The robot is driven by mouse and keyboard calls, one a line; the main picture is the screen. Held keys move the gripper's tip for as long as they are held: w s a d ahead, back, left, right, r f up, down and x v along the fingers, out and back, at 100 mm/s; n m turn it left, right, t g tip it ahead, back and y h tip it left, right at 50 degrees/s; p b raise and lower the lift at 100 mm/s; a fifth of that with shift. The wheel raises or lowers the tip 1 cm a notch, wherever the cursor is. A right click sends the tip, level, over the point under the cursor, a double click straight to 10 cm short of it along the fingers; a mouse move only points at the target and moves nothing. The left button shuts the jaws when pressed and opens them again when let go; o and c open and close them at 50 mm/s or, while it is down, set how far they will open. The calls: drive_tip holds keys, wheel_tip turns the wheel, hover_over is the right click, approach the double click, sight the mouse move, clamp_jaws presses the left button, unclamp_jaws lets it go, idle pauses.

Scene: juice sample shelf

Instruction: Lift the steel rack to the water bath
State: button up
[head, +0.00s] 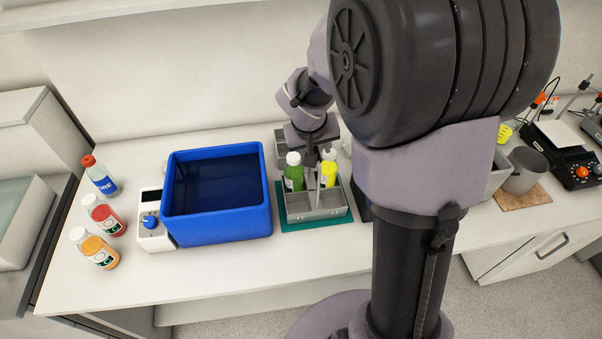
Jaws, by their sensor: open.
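The steel rack (318,212) is a grey divided carrier on a green mat (289,226), just right of the water bath. A green bottle (293,178) and a yellow bottle (328,175) stand upright in it. Another white-capped bottle is partly hidden behind them. The water bath (222,225) is a blue open tub with dark water and a white control box (152,222) with a blue knob on its left. My gripper (318,158) is over the rack, pointing down and open. My arm hides part of its fingers, and I cannot tell whether they touch the handle.
A grey pot (525,170) and a black instrument (575,165) are at the right. The counter front is clear.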

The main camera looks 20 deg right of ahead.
drive_tip(key=b+x, duration=0.1)
drive_tip(key=x, duration=0.4)
drive_tip(key=shift+w, duration=0.1)
clamp_jaws()
drive_tip(key=shift+w+r, duration=0.1)
idle(1.1)
